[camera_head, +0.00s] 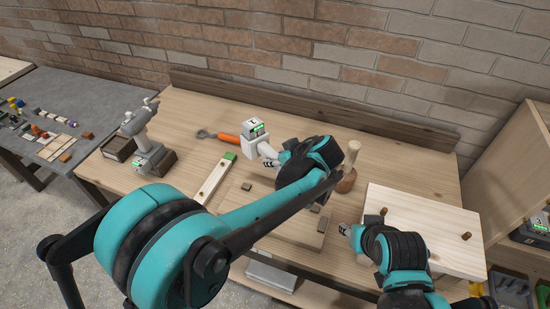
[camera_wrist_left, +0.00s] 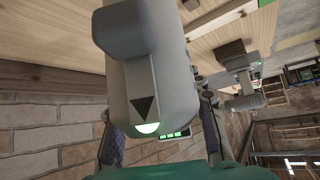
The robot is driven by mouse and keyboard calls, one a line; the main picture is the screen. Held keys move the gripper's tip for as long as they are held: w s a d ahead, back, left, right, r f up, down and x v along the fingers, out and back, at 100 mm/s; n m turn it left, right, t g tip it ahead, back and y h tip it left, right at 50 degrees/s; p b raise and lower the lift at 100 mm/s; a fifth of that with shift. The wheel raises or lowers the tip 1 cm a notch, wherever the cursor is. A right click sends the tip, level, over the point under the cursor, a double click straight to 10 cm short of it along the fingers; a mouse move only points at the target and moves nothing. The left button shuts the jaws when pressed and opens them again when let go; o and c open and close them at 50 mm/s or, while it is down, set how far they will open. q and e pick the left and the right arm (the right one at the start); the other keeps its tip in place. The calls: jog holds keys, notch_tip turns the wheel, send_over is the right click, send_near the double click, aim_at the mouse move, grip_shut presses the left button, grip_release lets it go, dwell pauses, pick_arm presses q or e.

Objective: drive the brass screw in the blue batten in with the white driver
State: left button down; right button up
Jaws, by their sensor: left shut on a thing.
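The white driver (camera_head: 255,142) is upright over the middle of the bench, with a green-lit display on top. My left gripper (camera_head: 268,153) is shut on it, and its body (camera_wrist_left: 150,80) fills the middle of the left wrist view between the fingers. A pale batten with a green end (camera_head: 212,182) lies left of the driver, partly behind my left arm. I see no blue batten and cannot make out a brass screw. My right gripper (camera_head: 348,230) is beside the pale board at the right; its jaw opening is unclear.
A grey driver (camera_head: 143,135) stands at the bench's left, beside a dark box (camera_head: 119,147). An orange-handled wrench (camera_head: 227,137) lies behind the batten. A wooden mallet (camera_head: 349,170) and a pale board with pegs (camera_head: 430,225) are at the right. A brick wall is behind.

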aim_at(272, 152)
pick_arm(q)
jog(key=shift+r, duration=0.15)
jog(key=shift+r+p, duration=1.15)
jog(key=shift+r, duration=0.3)
jog(key=a+r+p, duration=0.1)
jog(key=a, duration=0.1)
jog(key=a+r+p, duration=0.1)
jog(key=a, duration=0.1)
jog(key=a+r+p, duration=0.1)
jog(key=a+r, duration=0.1)
jog(key=a, duration=0.1)
jog(key=d+b, duration=0.1)
jog(key=d, duration=0.5)
jog(key=shift+w+d+f, duration=0.1)
jog(key=shift+d+f, duration=0.05)
jog(key=shift+d, duration=0.4)
